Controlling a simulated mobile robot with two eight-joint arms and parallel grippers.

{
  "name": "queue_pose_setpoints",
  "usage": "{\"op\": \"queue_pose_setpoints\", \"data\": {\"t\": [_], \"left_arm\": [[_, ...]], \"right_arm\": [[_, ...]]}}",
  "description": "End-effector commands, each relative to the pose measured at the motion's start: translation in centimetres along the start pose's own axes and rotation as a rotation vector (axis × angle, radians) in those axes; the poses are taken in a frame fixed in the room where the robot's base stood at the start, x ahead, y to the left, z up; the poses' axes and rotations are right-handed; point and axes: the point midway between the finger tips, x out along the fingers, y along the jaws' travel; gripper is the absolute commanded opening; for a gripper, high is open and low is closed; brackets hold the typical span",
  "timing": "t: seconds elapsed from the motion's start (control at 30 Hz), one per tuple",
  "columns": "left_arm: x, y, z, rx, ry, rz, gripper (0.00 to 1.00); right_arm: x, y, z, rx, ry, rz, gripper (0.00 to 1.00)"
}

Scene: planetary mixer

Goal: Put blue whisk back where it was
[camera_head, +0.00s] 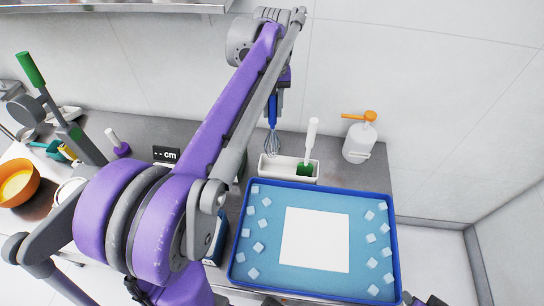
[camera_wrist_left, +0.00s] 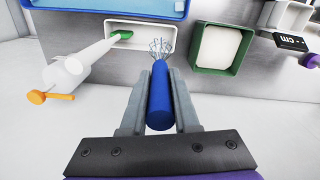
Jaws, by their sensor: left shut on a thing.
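A blue whisk (camera_head: 272,115) with wire loops hangs upright in my left gripper (camera_head: 273,95), which is shut on its handle. In the left wrist view the whisk handle (camera_wrist_left: 159,98) lies between the two grey fingers of the gripper (camera_wrist_left: 159,110), and its wires point toward the white tray. The small white rectangular tray (camera_head: 279,166) stands on the counter below and holds a green tool with a white handle (camera_head: 312,135). In the head view the wire end shows near the tray's left end; whether it touches the tray I cannot tell. My right gripper is not clearly in view.
A blue tray (camera_head: 241,272) with a white sheet and several pale cubes lies in front. A white bottle with an orange pump (camera_head: 359,143) stands right of the white tray. A green-rimmed container (camera_wrist_left: 218,70) sits beside the tray. A black "cm" display (camera_head: 166,154) stands left.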

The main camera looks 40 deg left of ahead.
Motion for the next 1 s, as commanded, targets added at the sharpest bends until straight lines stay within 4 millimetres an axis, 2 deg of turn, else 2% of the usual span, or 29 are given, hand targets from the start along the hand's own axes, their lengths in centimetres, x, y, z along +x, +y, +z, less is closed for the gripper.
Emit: {"op": "queue_pose_setpoints", "data": {"t": [0.2,0.43,0.6,1.0], "left_arm": [[4.2,0.0,0.0,0.001,0.0,0.0,0.0],[6.5,0.0,0.0,0.0,0.0,0.0,0.0],[8.9,0.0,0.0,0.001,0.0,0.0,0.0],[9.7,0.0,0.0,0.0,0.0,0.0,0.0]], "right_arm": [[0.3,0.0,0.3,0.0,-0.002,0.0,0.42],[0.4,0.0,0.4,0.0,-0.003,0.0,0.42],[0.6,0.0,0.5,0.0,-0.004,0.0,0.42],[0.7,0.0,0.7,0.0,-0.005,0.0,0.42]]}}
